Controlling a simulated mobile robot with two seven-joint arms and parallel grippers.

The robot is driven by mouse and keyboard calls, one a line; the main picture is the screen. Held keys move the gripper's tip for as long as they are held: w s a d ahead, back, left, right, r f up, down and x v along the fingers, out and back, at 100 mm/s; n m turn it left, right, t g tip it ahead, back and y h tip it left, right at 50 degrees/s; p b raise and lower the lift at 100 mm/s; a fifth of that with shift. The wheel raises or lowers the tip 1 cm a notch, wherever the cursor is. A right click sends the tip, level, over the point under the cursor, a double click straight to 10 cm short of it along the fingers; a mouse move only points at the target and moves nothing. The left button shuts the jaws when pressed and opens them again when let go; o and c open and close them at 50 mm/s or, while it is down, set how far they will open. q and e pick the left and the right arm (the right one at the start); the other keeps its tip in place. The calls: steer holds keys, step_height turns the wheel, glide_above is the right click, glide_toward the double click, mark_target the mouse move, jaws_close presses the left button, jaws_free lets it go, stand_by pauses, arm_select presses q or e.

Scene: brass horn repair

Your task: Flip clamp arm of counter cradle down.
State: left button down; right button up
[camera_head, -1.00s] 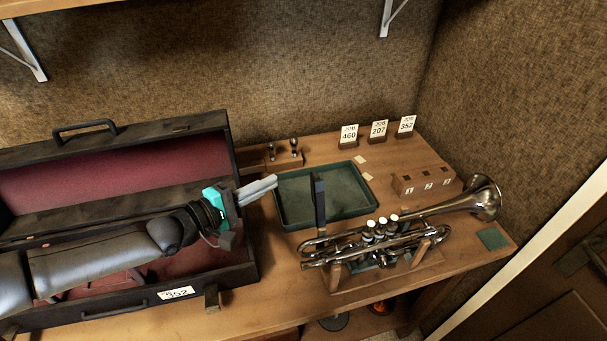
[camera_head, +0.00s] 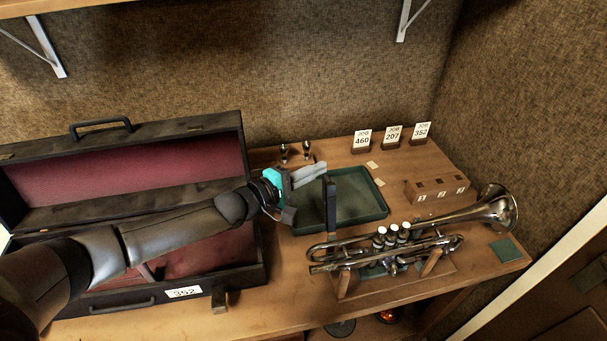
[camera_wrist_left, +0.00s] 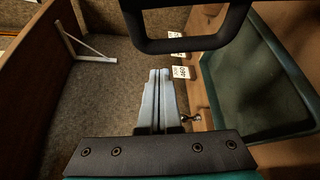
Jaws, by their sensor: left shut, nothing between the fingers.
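The counter cradle (camera_head: 432,264) is a wooden stand on the bench with a silver trumpet (camera_head: 440,226) lying in it. Its dark clamp arm (camera_head: 329,202) stands upright at the cradle's left end. My right gripper is not in view.
A green tray (camera_head: 372,212) lies behind the clamp arm. An open case (camera_head: 140,292) with red lining fills the left, under my left arm. Number cards (camera_head: 362,139), small mouthpieces (camera_head: 284,153) and a wooden slotted block (camera_head: 437,190) stand farther back.

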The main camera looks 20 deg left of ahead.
mark_target(323, 179)
arm_select(q)
steer(key=shift+s+d+r+p, duration=0.2)
steer(key=shift+s+p, duration=0.15)
steer(key=shift+s, duration=0.25)
steer(key=shift+s+d+r+p, duration=0.1)
steer(key=shift+s+d+p, duration=0.1)
steer(key=shift+s+p, duration=0.3)
steer(key=shift+s+d+r+p, duration=0.15)
steer(key=shift+s+d+p, duration=0.05)
steer(key=shift+s, duration=0.5)
